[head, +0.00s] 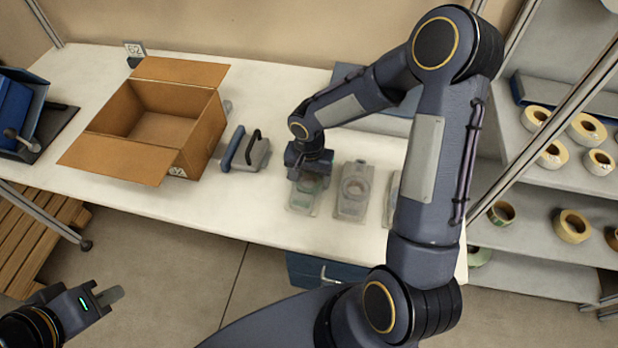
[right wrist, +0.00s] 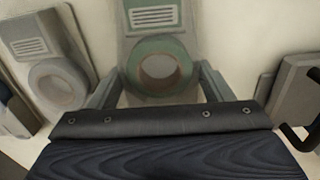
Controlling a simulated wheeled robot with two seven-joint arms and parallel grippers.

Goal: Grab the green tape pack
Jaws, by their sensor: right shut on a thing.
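The green tape pack (head: 303,199) lies on the white table in the head view, partly hidden under my right gripper (head: 309,172). In the right wrist view the pack (right wrist: 150,45) shows a green tape ring under a clear cover with a slotted tab. My right gripper's fingers (right wrist: 158,92) stand on either side of the pack and are shut on it. The pack still appears to be at table level. My left gripper (head: 105,296) is at the lower left, over the floor, away from the table. Its finger gap is unclear.
A grey tape pack (head: 353,190) lies just right of the green one, with another partly hidden behind my arm. A tape dispenser (head: 250,150) and an open cardboard box (head: 150,125) stand to the left. Shelves with several tape rolls (head: 572,227) are at the right.

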